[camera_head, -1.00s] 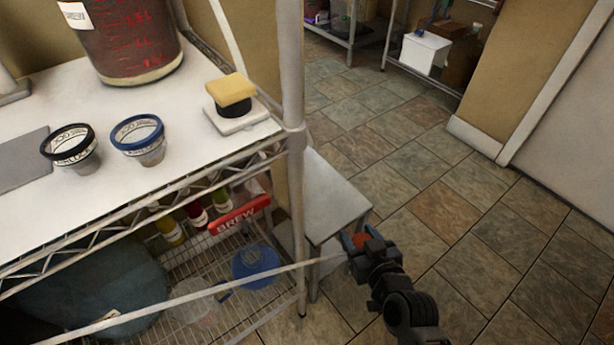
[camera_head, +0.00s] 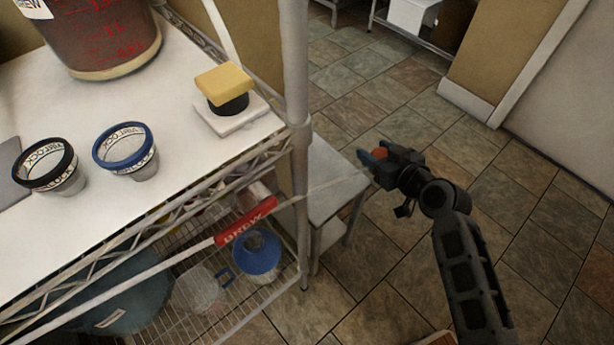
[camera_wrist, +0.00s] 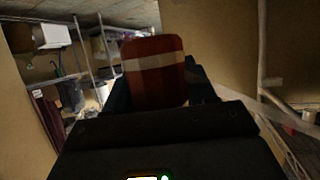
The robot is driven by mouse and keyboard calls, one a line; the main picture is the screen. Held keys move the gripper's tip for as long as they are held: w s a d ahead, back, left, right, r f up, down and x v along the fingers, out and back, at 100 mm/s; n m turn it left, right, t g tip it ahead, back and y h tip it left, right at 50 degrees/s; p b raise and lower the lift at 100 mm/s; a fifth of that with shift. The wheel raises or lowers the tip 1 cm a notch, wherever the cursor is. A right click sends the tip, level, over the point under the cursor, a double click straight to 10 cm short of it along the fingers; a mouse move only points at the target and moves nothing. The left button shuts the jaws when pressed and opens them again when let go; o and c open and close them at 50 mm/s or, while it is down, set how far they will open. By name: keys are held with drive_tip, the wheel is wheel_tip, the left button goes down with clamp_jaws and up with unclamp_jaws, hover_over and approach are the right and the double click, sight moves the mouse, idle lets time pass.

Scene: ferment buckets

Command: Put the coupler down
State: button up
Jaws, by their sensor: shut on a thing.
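The coupler shows in the wrist view as a red-brown piece (camera_wrist: 155,85) with a pale band, between my gripper's fingers. In the head view it is a small orange-red spot (camera_head: 379,154) at the fingertips. My gripper (camera_head: 371,160) is shut on it and holds it in the air, to the right of the shelf's corner post and near the small metal side table (camera_head: 330,175). Much of the coupler is hidden by the fingers in the head view.
The white shelf top (camera_head: 90,225) bears a black-rimmed cup (camera_head: 62,180), a blue-rimmed cup (camera_head: 130,160), a large red-filled vessel (camera_head: 105,45) and a yellow sponge (camera_head: 224,84) on a black piece. The corner post (camera_head: 296,90) stands between them and my gripper. Tiled floor is open at right.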

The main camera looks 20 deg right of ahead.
drive_tip(key=shift+w+d+f+b, duration=0.25)
drive_tip(key=shift+d+f+b, duration=0.1)
drive_tip(key=shift+d+b, duration=0.1)
drive_tip(key=p, duration=0.2)
hover_over(326, 182)
wheel_tip(326, 182, down, 7)
drive_tip(key=shift+d+r, duration=0.1)
drive_tip(key=shift+r, duration=0.1)
drive_tip(key=shift+w+f+b, duration=0.1)
drive_tip(key=shift+f+b, duration=1.25)
drive_tip(key=shift+f, duration=0.8)
drive_tip(key=shift+f, duration=0.1)
drive_tip(key=o, duration=1.1)
drive_tip(key=shift+o, duration=0.2)
drive_tip(key=shift+r, duration=0.25)
drive_tip(key=p+v, duration=0.1)
drive_tip(key=v, duration=1.1)
